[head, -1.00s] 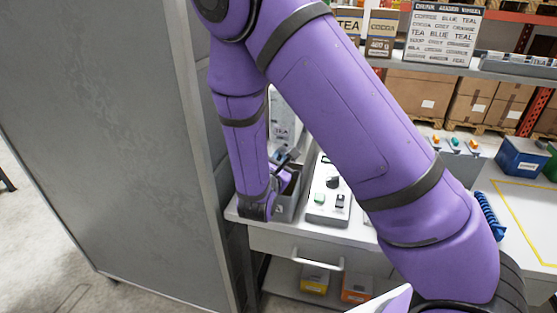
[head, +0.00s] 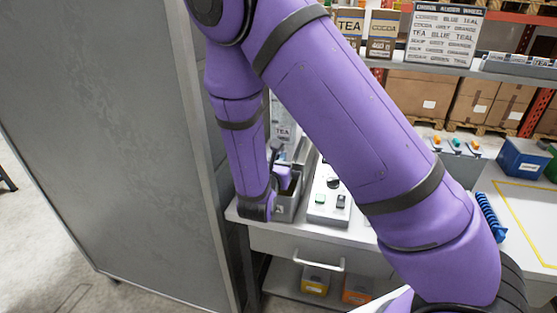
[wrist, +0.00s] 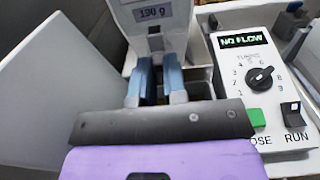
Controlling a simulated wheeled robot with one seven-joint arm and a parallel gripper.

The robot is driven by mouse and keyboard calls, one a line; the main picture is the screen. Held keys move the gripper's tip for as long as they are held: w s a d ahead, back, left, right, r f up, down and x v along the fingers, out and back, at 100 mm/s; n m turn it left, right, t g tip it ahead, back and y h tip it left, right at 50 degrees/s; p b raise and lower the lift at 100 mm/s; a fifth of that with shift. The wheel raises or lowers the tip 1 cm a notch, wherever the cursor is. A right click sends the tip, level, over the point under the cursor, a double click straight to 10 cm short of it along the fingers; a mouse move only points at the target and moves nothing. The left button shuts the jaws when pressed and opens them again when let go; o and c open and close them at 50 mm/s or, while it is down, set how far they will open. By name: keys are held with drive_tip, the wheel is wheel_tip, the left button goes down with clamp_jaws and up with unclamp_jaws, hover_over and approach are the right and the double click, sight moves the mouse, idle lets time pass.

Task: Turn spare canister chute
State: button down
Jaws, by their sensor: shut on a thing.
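In the head view, a canister labelled TEA (head: 283,131) shows behind my forearm, and my wrist hides most of the grasp.
A control panel (wrist: 261,80) reading NO FLOW, with a dial, green button and RUN switch, stands close to the right. A tall grey panel (head: 110,140) stands close on the left. A grey bin (head: 287,206) sits on the counter by my wrist.

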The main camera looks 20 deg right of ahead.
drive_tip(key=c, duration=1.2)
unclamp_jaws()
drive_tip(key=shift+o, duration=0.2)
drive_tip(key=v, duration=1)
drive_tip(key=shift+s+a, duration=0.25)
drive_tip(key=shift+s, duration=0.05)
